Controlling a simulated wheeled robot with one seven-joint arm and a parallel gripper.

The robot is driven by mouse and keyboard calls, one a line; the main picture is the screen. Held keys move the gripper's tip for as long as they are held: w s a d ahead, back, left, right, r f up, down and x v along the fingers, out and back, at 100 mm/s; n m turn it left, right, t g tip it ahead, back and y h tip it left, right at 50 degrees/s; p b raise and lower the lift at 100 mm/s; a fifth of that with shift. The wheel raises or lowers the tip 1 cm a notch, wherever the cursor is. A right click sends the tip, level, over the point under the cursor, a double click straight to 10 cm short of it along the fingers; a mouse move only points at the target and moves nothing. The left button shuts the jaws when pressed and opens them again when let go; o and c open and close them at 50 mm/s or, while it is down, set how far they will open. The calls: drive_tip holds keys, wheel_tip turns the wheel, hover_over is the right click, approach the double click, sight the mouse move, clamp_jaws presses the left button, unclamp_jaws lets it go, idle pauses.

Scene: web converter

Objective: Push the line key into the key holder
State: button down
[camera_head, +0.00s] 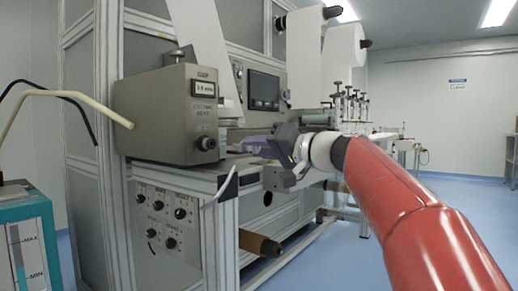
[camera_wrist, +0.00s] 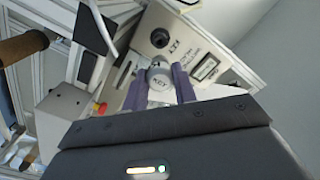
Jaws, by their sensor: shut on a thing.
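The line key (camera_wrist: 159,83) is a light grey, rounded piece with dark lettering, seen in the wrist view. My gripper (camera_wrist: 159,76) is shut on it, with a purple finger on each side. In the head view my gripper (camera_head: 250,144) is to the right of the grey-beige control box (camera_head: 160,112), at about the height of its lower front. The key holder appears to be the dark round fitting (camera_head: 206,143) low on the box's front. It also shows in the wrist view (camera_wrist: 160,38), beyond the key with a visible gap between them.
The box stands on a machine ledge (camera_head: 180,172). A panel of black knobs (camera_head: 168,220) is below it, and a dark screen (camera_head: 263,90) is behind. A brown roller (camera_head: 260,243) sticks out below.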

sight(244, 147)
drive_tip(key=shift+f, duration=0.15)
drive_tip(key=shift+w+a+r, duration=0.2)
drive_tip(key=shift+w+a, duration=0.25)
drive_tip(key=shift+a, duration=0.15)
drive_tip(key=shift+p+x, duration=0.75)
drive_tip(key=shift+x, duration=1.15)
drive_tip(key=shift+w+a, duration=0.1)
drive_tip(key=shift+f+b, duration=0.1)
drive_tip(key=shift+b, duration=0.35)
drive_tip(key=shift+p+x, duration=0.9)
drive_tip(key=shift+x, duration=1.3)
idle(0.3)
